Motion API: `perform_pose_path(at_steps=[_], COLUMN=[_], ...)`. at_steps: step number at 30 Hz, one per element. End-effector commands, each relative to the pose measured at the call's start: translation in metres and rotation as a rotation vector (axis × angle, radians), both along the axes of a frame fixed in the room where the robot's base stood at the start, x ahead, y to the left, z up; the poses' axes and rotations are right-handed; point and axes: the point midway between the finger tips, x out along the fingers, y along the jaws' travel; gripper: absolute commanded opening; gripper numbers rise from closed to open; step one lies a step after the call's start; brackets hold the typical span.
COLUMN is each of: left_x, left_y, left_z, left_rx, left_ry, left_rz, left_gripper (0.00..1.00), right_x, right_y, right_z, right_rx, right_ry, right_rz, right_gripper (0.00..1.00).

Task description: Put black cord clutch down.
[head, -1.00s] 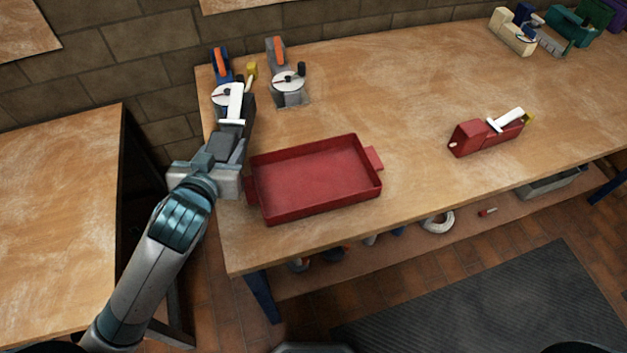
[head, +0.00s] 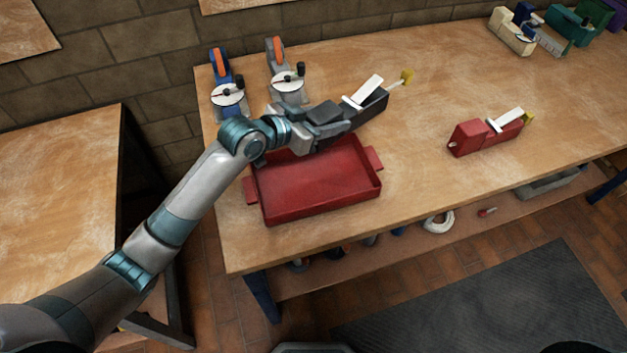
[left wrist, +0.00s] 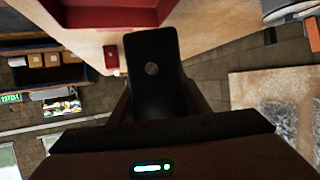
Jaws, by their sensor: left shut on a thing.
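The black cord clutch (head: 371,107) has a dark body, a white lever and a yellow tip. My left gripper (head: 342,122) is shut on it and holds it beyond the back right of the red tray, with the yellow tip pointing right and away. In the left wrist view the clutch (left wrist: 152,72) fills the middle as a dark block with a round spot, between the fingers. Whether it touches the table is unclear. A red cord clutch (head: 486,136) with a white lever stands on the table to the right. My right gripper is not in view.
The red tray (head: 320,202) lies empty near the front edge of the wooden table (head: 420,170), partly under my left arm. Two cleat-like devices, blue (head: 222,75) and grey (head: 280,65), stand at the back left. The table between the two clutches is clear.

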Motion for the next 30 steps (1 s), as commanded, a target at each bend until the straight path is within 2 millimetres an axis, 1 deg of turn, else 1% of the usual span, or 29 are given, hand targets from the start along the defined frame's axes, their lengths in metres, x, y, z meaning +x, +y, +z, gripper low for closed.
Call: perform_pose_path(at_steps=[8, 13, 17, 27, 30], left_x=[-0.001, -0.009, -0.024, -0.07, -0.079], left_y=[0.001, 0.009, 0.022, 0.064, 0.073], left_z=[0.001, -0.005, -0.017, -0.053, -0.061], left_rx=[-0.002, -0.001, 0.0, 0.0, -0.001], left_ry=[-0.002, -0.001, 0.003, 0.003, 0.001], left_rz=[0.001, 0.002, 0.003, 0.003, 0.003], left_gripper=[0.08, 0.08, 0.08, 0.08, 0.08], right_x=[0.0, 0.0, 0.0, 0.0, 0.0], right_y=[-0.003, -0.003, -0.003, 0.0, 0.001], right_z=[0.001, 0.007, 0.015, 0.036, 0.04], right_rx=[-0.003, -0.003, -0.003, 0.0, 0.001], right_ry=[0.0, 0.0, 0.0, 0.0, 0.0], right_rz=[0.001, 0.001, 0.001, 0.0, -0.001], right_gripper=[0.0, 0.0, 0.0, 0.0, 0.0])
